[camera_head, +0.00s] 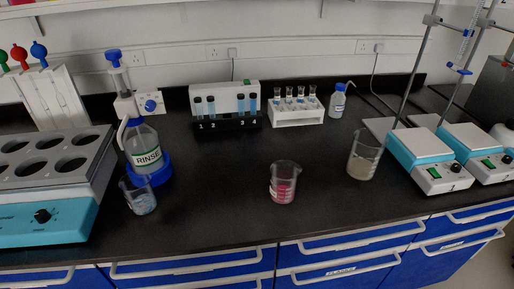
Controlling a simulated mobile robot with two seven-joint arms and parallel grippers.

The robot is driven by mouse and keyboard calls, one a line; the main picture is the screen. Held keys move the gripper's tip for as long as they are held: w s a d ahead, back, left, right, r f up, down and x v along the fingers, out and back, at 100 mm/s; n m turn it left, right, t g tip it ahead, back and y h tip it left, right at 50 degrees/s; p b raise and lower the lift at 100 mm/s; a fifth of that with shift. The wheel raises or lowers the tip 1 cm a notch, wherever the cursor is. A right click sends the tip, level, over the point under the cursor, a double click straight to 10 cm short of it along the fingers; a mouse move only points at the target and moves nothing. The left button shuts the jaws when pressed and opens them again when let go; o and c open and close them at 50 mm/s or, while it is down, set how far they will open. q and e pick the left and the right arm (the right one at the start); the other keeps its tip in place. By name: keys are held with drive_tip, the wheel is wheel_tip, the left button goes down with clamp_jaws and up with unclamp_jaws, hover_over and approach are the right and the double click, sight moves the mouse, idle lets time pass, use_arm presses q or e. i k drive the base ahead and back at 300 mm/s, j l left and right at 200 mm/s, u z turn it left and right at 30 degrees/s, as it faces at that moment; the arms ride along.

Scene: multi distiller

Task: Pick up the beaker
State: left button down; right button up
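Three glass beakers stand upright on the black bench. One beaker with red-pink contents (283,186) is near the middle front. A beaker with pale blue contents (140,199) is at the left, just in front of the rinse bottle, and looks slightly tilted. A larger beaker with beige contents (363,160) is to the right, beside the hotplates. Neither of my grippers is in view, and nothing touches the beakers.
A rinse bottle dispenser (146,150) and a block with round wells (50,158) stand at the left. Tube racks (298,114) and a small wash bottle (337,104) are at the back. Hotplates (428,160) with stands are at the right. The bench middle (225,175) is clear.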

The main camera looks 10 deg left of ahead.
sight(136, 186)
drive_tip(key=j+u, duration=0.15)
drive_tip(key=u, duration=0.95)
drive_tip(key=i+j+z, duration=0.1)
drive_tip(key=j+z, duration=0.65)
drive_tip(key=z, duration=0.25)
drive_tip(key=k+l+u, duration=0.1)
drive_tip(key=k+u, duration=0.15)
drive_tip(key=i+j+z, duration=0.15)
drive_tip(key=i+z, duration=0.15)
